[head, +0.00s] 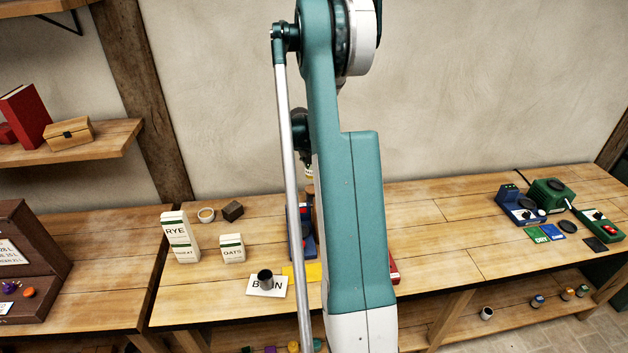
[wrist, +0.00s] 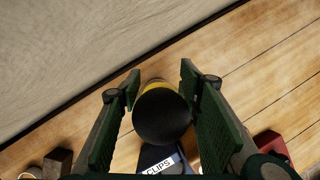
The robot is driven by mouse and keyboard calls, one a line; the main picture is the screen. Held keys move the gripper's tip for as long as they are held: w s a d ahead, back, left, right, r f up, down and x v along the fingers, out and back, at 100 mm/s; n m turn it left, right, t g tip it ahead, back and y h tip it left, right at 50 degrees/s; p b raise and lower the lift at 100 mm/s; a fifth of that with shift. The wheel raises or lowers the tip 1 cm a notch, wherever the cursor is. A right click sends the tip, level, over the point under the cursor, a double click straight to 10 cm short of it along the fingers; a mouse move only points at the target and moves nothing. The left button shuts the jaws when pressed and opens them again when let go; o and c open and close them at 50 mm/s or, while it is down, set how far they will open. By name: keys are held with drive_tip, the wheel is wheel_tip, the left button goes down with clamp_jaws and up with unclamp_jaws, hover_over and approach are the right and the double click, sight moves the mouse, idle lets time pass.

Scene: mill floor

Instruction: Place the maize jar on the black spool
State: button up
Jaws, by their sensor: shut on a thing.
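In the wrist view, the two green finger pads of my gripper (wrist: 164,110) stand either side of a round jar with a dark top (wrist: 162,116) and a yellow band, which I take to be the maize jar; no label on it can be read. My gripper is shut on it, above the bench. In the head view my arm hides most of the gripper; a small yellow and white bit (head: 309,172) shows beside the arm.
A blue bin marked CLIPS (wrist: 158,159) lies below the jar. RYE (head: 179,238) and OATS (head: 232,248) cartons, a cup (head: 206,215) and a dark block (head: 232,211) stand left on the bench. Blue and green devices (head: 550,195) stand right. Bench between arm and devices is clear.

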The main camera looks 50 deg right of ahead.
drive_tip(key=shift+f, duration=1.5)
drive_tip(key=shift+f+p, duration=0.3)
drive_tip(key=shift+f, duration=1.55)
drive_tip(key=shift+f, duration=0.15)
drive_tip(key=o, duration=1)
drive_tip(key=shift+o, duration=0.2)
drive_tip(key=shift+b+v, duration=0.45)
drive_tip(key=shift+v, duration=5.7)
drive_tip(key=shift+d, duration=0.1)
